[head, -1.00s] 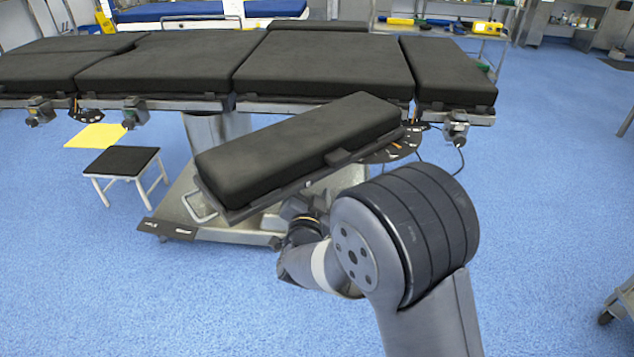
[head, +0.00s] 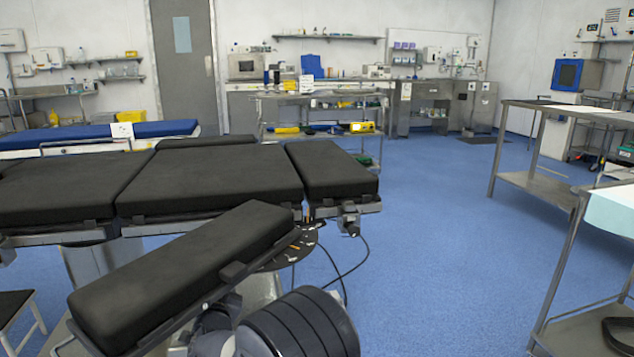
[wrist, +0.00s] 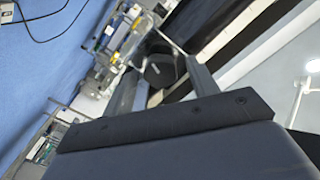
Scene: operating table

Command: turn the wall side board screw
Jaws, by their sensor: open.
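The operating table (head: 210,182) with black pads is at the left in the head view. A dark pad (head: 205,143) shows just behind its far edge, on the wall side; its screw is hidden. A tilted black board (head: 185,275) is at the near side, with a dark disc (head: 292,248) by its end. A clamp (head: 349,218) sits on the rail at the table's right end. In the wrist view my gripper (wrist: 168,82) is open, with a dark rounded shape beyond its fingers that I cannot identify. I see no grip on any screw.
A steel trolley (head: 320,105) with yellow items stands behind the table. Steel tables (head: 540,180) stand at the right. Blue floor (head: 430,240) is open between them. Cables hang below the clamp. A blue-topped bed (head: 100,137) is at the far left.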

